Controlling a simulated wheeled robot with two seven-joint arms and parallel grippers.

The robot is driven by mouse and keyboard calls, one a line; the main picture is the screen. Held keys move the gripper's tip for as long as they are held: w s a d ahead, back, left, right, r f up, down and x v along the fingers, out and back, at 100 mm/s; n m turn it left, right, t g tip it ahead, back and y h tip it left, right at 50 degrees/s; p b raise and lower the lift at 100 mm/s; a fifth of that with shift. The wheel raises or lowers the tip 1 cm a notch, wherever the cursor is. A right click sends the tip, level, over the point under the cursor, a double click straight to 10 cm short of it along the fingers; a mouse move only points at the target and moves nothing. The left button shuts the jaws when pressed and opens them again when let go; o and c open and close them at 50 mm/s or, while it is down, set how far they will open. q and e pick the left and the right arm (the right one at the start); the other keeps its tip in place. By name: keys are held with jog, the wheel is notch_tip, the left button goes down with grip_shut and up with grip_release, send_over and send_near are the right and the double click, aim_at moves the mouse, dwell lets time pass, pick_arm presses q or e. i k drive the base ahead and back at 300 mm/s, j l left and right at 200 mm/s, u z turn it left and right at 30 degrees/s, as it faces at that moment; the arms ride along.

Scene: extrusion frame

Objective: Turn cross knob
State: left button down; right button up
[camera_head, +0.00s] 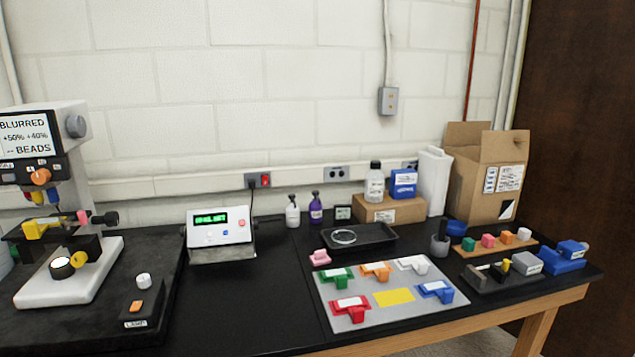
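A microscope-like instrument (70,290) stands at the left, with a screen (27,133) reading "BLURRED", "+50% +40%" and "BEADS". A round grey knob (76,126) is on the side of its head, and an orange knob (41,177) is below the screen. At stage height are a yellow part (35,229), a pink part (83,216) and a black knob (106,218). A yellow knob (78,260) sits lower. I cannot tell which is the cross knob. Neither gripper is in view.
A control box with a green display (210,219) stands right of the instrument. A grey mat with coloured blocks (458,296), a black tray (390,238) and a cardboard box (480,180) are further right. The black bench top (265,305) is clear in the middle.

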aim_at(79, 258)
jog(key=u, duration=1.3)
jog(key=i+j, duration=0.15)
jog(key=j, duration=0.25)
